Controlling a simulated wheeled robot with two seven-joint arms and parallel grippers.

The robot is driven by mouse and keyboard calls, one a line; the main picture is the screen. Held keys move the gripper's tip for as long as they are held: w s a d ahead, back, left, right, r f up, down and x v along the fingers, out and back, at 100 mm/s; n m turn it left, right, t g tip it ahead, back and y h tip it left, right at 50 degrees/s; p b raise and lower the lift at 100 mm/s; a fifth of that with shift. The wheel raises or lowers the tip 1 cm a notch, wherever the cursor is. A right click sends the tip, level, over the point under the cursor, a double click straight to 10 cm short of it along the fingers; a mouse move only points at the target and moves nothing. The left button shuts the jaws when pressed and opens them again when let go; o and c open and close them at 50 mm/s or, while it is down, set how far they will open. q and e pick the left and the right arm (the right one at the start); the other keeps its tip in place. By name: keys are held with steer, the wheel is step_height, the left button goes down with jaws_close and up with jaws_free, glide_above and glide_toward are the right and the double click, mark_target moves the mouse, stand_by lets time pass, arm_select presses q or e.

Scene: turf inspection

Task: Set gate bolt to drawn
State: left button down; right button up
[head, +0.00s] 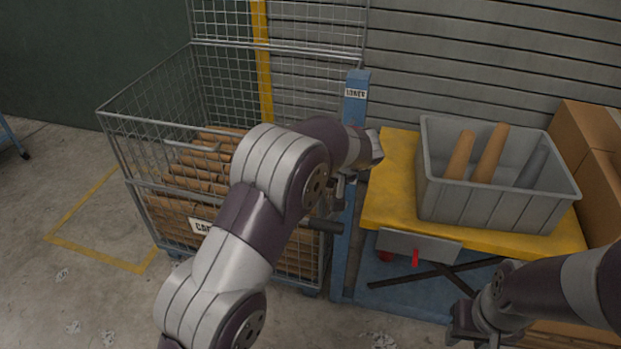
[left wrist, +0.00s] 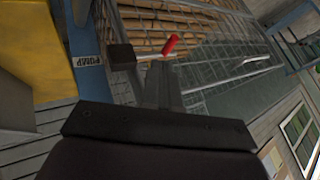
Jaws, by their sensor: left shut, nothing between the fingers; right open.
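In the left wrist view, a red grip (left wrist: 171,45) sits on a thin metal rod that runs from a dark block (left wrist: 120,55) beside the blue post (left wrist: 85,62). This looks like a bolt or lever; its setting is unclear. My left gripper (left wrist: 160,72) is shut and empty, its fingers appearing just below the red grip; I cannot tell whether they touch. In the head view my left arm reaches up to the blue post (head: 356,90) and hides the red grip. My right gripper (head: 480,328) is open and empty at the lower right.
A wire cage cart (head: 118,142) with stacked brown rolls stands left of the post. Right of it, a yellow-topped lift table (head: 385,195) carries a grey bin (head: 465,205) with several cylinders. A small red tab (head: 415,258) is on its front. Cardboard boxes (head: 585,135) stand at far right.

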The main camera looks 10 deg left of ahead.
arm_select(q)
steer(key=x, duration=0.9)
steer(key=shift+b, duration=0.4)
arm_select(e)
steer(key=shift+f, duration=0.45)
arm_select(q)
steer(key=shift+a+f, duration=0.1)
steer(key=a+b, duration=0.2)
steer(key=a, duration=0.3)
steer(key=shift+w, duration=0.15)
arm_select(e)
step_height(320, 180, down, 2)
steer(key=shift+f, duration=0.25)
